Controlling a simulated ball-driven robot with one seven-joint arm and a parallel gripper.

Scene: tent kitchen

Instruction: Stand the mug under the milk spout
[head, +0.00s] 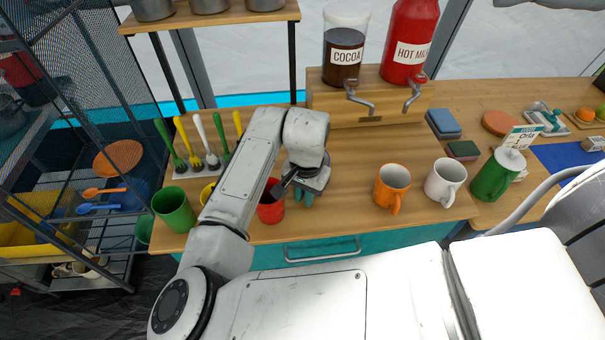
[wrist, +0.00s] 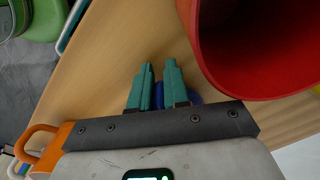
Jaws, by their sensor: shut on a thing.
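The milk spout (head: 413,92) is the right tap on the wooden dispenser, below the red HOT MILK jar (head: 410,40). My gripper (head: 303,194) is low over the counter's front, left of the taps. Its teal fingers (wrist: 155,88) are nearly together, with a blue piece (wrist: 191,97) at and behind them. Most of it is hidden; I cannot tell its full shape. A red mug (head: 271,205) stands just left of my gripper and looms large in the wrist view (wrist: 265,45). An orange mug (head: 391,187) and a white mug (head: 445,182) stand upright to the right.
The cocoa tap (head: 359,98) is left of the milk spout. A green cup (head: 173,208) stands at the left corner, near a rack of coloured utensils (head: 200,160). A green pitcher (head: 498,174) is right of the mugs. The counter below the taps is clear.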

